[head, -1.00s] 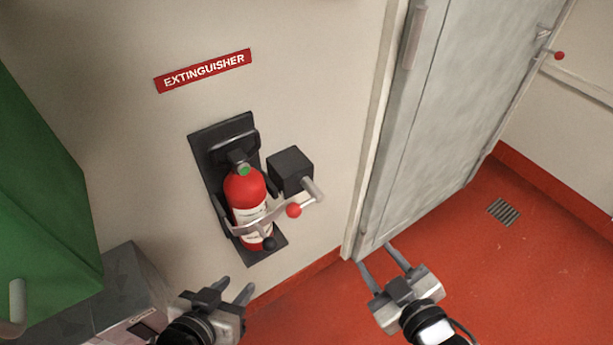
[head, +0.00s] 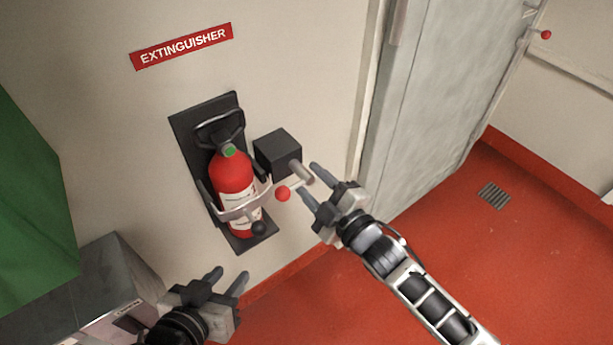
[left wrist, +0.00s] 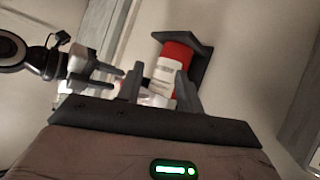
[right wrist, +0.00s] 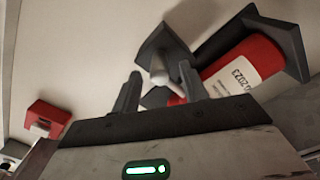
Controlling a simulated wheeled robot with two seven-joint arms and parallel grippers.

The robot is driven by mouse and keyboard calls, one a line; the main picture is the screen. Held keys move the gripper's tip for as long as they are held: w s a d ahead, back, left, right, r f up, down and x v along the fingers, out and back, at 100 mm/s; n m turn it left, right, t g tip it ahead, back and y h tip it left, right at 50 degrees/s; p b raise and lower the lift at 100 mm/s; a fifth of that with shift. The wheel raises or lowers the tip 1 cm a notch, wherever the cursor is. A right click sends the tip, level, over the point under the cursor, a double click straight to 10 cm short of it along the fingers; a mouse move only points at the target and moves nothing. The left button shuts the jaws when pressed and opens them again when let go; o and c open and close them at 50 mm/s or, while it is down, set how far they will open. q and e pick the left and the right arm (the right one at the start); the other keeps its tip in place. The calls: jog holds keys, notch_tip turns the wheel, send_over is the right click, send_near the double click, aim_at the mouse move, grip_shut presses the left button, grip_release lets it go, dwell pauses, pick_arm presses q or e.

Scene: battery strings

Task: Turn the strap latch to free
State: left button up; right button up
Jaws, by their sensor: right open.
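The red extinguisher (head: 233,178) stands in a black wall bracket (head: 192,128) with a pale strap (head: 240,210) across its front. A black box (head: 277,152) beside it carries a grey cylindrical latch piece (head: 301,173) and a lever ending in a red ball (head: 283,194). My right gripper (head: 310,180) is open, its fingertips close to the latch piece. In the right wrist view the latch piece (right wrist: 159,74) shows between the fingers; contact cannot be told. My left gripper (head: 229,273) is open and empty, below the bracket. The extinguisher also shows in the left wrist view (left wrist: 177,52).
A grey cabinet (head: 70,290) stands at lower left under a green panel (head: 30,200). A grey door (head: 430,110) is right of the latch. The red floor (head: 420,230) is clear apart from a drain grate (head: 494,195).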

jog(key=shift+x, duration=1.2)
grip_shut()
